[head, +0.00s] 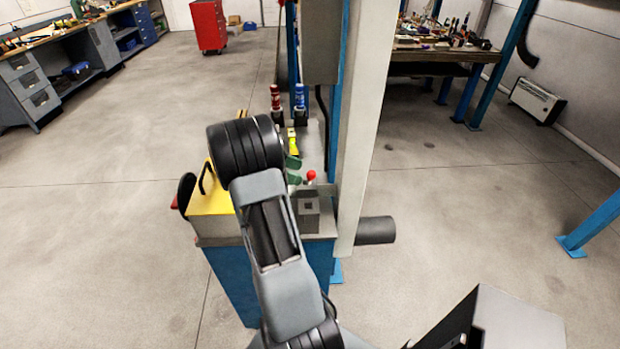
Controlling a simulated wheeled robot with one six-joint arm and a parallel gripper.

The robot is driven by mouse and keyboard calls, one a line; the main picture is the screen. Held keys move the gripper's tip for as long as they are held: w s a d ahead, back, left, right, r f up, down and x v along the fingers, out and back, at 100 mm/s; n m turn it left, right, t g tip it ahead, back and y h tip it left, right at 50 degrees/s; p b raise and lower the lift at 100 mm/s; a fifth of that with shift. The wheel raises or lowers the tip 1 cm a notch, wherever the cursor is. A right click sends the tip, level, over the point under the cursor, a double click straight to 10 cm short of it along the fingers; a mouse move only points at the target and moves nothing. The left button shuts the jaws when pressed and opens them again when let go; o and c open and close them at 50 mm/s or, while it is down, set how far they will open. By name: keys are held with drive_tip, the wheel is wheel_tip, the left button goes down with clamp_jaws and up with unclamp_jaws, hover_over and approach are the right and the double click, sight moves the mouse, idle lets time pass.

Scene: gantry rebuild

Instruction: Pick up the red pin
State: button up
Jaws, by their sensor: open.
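The red pin (275,97) stands upright in a dark holder at the far end of the blue-sided bench (318,140). A blue pin (299,97) stands upright in a similar holder just to its right. My arm rises from the bottom of the head view and covers the near left part of the bench. My gripper does not show, so I cannot see where it is relative to the red pin. The red pin's upper part is unobstructed.
A yellow-and-black tool (293,141), green items (293,161), a red ball knob (311,175) and a grey block (308,214) are on the bench. A pale post (366,110) rises along its right side. Open floor lies left and right.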

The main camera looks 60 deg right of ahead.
sight(311, 175)
drive_tip(key=shift+p+x, duration=0.8)
drive_tip(key=shift+x, duration=1.85)
drive_tip(key=shift+w+d+f, duration=0.1)
drive_tip(key=shift+w, duration=0.05)
